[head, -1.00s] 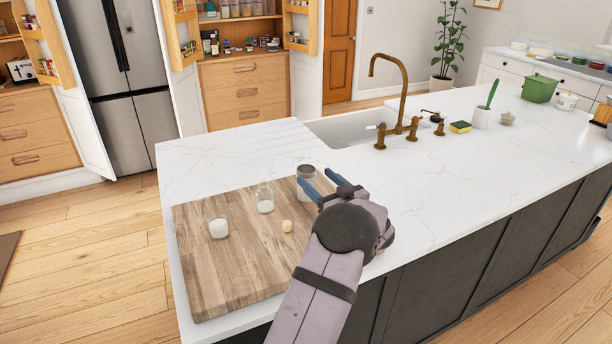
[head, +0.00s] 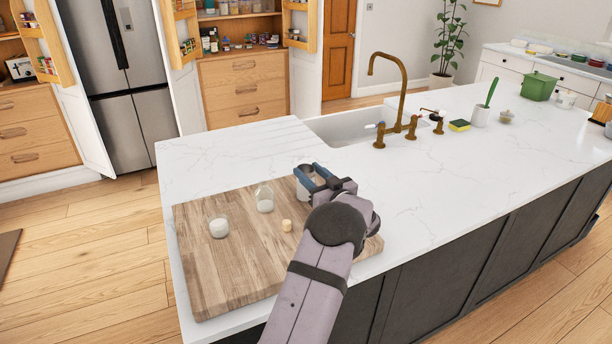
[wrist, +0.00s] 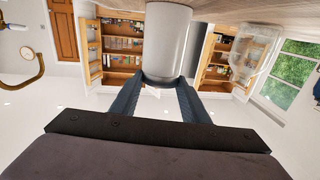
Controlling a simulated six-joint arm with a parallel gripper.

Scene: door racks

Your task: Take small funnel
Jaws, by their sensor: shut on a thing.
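A grey-white, can-like cylinder (head: 303,191) stands near the back right of the wooden board. It also shows large in the wrist view (wrist: 167,40), which looks upside down. My gripper (head: 310,172) has its two blue-grey fingers around the cylinder's top end, and the fingers (wrist: 162,85) touch its sides in the wrist view. I cannot tell whether this cylinder is the small funnel or whether a funnel sits in it. No clear funnel shape shows elsewhere on the board.
The wooden board (head: 215,270) also bears a clear glass bottle (head: 265,198), a white-filled glass (head: 219,228) and a small pale cork-like piece (head: 287,225). The sink with a brass tap (head: 402,95) lies behind.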

